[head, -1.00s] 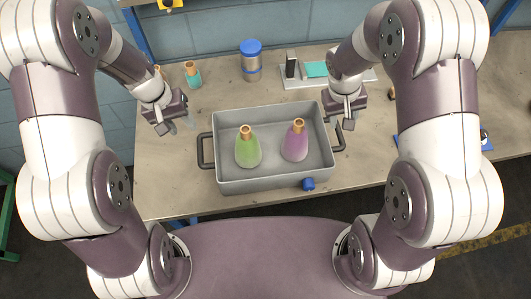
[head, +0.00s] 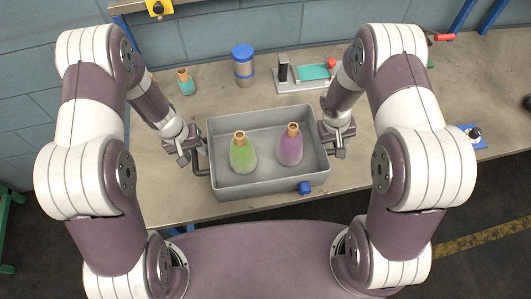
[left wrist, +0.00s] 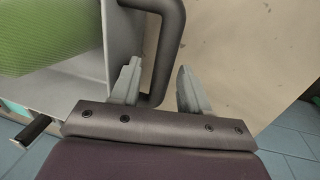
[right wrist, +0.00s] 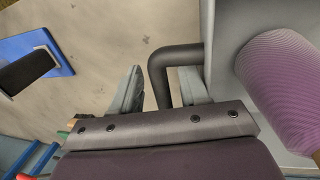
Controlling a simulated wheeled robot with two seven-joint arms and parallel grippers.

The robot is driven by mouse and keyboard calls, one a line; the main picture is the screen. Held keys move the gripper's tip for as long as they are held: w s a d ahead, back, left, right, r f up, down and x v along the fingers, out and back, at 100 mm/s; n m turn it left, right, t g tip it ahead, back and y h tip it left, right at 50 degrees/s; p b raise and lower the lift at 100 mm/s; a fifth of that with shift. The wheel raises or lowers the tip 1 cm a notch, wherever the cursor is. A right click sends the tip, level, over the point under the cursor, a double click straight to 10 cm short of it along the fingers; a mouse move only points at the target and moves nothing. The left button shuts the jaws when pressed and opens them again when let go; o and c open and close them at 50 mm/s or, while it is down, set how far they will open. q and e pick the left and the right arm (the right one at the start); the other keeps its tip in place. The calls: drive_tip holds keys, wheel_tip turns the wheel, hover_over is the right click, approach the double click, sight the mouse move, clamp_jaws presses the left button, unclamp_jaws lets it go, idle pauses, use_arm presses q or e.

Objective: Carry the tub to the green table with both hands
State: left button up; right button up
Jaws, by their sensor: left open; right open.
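The grey tub (head: 225,187) stands on the worktop, holding a green flask (head: 243,156) and a purple flask (head: 290,150) with orange-brown necks. My left gripper (head: 184,156) is open at the tub's left side; in the left wrist view the dark handle (left wrist: 168,45) lies between its fingers (left wrist: 158,90). My right gripper (head: 338,145) is open at the right side; in the right wrist view the other dark handle (right wrist: 162,75) lies between its fingers (right wrist: 158,90). Neither gripper is closed on a handle.
A blue-capped jar (head: 243,68), a teal bottle (head: 186,82) and a stand with a teal plate (head: 308,78) are behind the tub on the worktop (head: 420,90). A blue plate with a dark knob (head: 473,135) is at the right.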

use_arm(q)
drive_tip(key=shift+f, duration=0.15)
use_arm(e)
drive_tip(key=shift+f, duration=0.2)
use_arm(q)
clamp_jaws()
use_arm(e)
clamp_jaws()
drive_tip(key=shift+r, duration=0.1)
